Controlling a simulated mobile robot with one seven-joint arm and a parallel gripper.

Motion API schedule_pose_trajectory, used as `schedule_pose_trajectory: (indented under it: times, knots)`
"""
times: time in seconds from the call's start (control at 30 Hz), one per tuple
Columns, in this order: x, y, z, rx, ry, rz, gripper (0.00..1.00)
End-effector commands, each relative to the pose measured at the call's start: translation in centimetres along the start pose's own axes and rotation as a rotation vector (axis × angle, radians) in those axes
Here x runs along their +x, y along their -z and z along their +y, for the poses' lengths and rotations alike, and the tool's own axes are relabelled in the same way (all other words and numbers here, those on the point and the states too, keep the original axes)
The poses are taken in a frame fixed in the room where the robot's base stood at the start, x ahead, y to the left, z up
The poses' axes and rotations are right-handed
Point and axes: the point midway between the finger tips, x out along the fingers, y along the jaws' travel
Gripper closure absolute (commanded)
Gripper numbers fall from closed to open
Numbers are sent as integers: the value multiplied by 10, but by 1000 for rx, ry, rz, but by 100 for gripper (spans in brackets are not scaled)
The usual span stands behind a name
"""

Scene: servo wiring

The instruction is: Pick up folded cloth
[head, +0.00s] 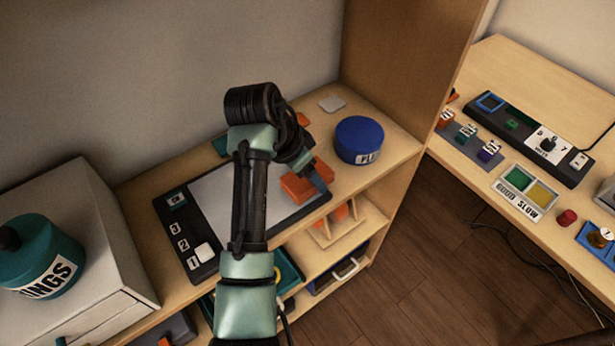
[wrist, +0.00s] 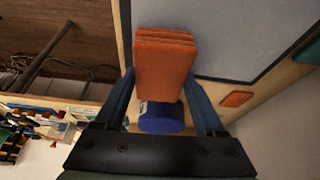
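The folded cloth is an orange layered stack (head: 299,189) near the right end of the dark-framed grey panel on the shelf top. It also shows in the wrist view (wrist: 164,62), between my fingers. My gripper (head: 318,178) is down at the cloth, with one blue finger in front of it in the head view. In the wrist view my gripper (wrist: 159,76) has a fingertip at each side edge of the cloth. No clear gap shows, but I cannot tell whether the fingers press on it or whether it is off the surface.
A round blue tin (head: 358,139) stands right of the cloth. A grey square (head: 332,104) and a small orange piece (head: 303,119) lie behind. A teal jar (head: 42,257) stands on a white cabinet at left. A wooden side panel (head: 400,60) bounds the shelf at right.

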Motion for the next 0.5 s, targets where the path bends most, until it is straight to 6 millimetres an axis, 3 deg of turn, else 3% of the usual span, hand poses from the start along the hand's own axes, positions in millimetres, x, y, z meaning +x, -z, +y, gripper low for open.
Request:
schedule_pose_trajectory:
  times: [0.03, 0.23, 0.5]
  knots:
    - [0, 0, 0, 0, 0, 0, 47]
    - [0, 0, 0, 0, 0, 0, 82]
    - [-2, 1, -1, 1, 2, 1, 82]
